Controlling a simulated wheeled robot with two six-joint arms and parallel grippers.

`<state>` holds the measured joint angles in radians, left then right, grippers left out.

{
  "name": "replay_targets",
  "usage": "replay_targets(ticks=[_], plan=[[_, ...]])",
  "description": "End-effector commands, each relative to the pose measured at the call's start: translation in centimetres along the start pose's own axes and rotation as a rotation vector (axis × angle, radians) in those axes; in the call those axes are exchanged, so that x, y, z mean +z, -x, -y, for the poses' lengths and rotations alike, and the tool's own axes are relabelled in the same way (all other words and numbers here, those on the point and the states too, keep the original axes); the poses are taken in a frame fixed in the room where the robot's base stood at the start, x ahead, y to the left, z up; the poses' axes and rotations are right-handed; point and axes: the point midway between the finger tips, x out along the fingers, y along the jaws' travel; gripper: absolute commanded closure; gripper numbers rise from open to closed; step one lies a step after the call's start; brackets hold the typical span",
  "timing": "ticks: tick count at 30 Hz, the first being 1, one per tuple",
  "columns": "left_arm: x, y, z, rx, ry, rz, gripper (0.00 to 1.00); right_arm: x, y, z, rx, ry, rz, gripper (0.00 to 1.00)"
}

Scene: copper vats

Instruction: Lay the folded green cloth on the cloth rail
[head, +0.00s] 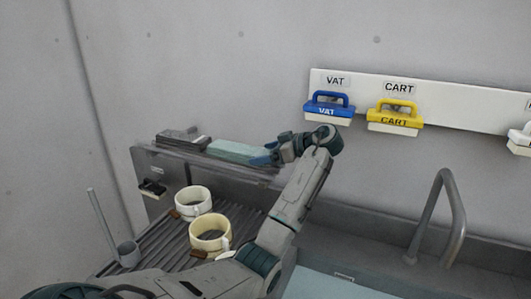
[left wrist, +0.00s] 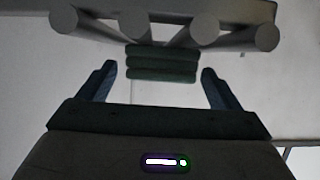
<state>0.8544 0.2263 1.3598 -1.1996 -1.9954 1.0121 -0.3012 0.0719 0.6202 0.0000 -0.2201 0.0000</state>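The folded green cloth (head: 238,150) shows pale green on top of the grey rail (head: 205,163) at the back of the sink unit. In the left wrist view the cloth (left wrist: 163,64) is a dark green layered stack against several grey rods of the rail (left wrist: 204,24). My left gripper (head: 263,158) is at the cloth's right end. Its blue fingers stand open on both sides of the cloth, with a gap to each side in the left wrist view (left wrist: 158,70). Part of the cloth's right end is hidden by the gripper. My right gripper is not in view.
A dark grey item (head: 182,138) sits left of the cloth. Two cream mugs (head: 193,202) (head: 210,234) stand on the ribbed drainer (head: 165,240). A blue VAT brush (head: 328,110) and yellow CART brush (head: 395,118) hang on the wall board (head: 450,98). A tap (head: 445,205) rises at right.

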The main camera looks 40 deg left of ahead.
Motion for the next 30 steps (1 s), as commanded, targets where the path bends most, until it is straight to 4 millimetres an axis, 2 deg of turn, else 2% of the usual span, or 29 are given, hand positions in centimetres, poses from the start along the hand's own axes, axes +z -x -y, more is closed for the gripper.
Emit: replay_targets(ticks=[8,13,15,18,30], plan=[[0.1,0.4,0.0,0.001,0.001,0.000,0.15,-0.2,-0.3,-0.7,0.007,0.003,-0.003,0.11],[0.3,2.5,0.0,0.003,0.003,0.002,0.15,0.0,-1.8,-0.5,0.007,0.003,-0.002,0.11],[-0.6,3.8,0.0,0.001,-0.001,0.002,0.15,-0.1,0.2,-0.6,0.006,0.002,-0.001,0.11],[-0.7,5.4,0.0,0.002,-0.003,0.001,0.15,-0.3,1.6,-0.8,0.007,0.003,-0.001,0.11],[-0.7,9.7,0.0,0.000,-0.002,-0.001,0.15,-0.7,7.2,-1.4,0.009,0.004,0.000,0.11]])
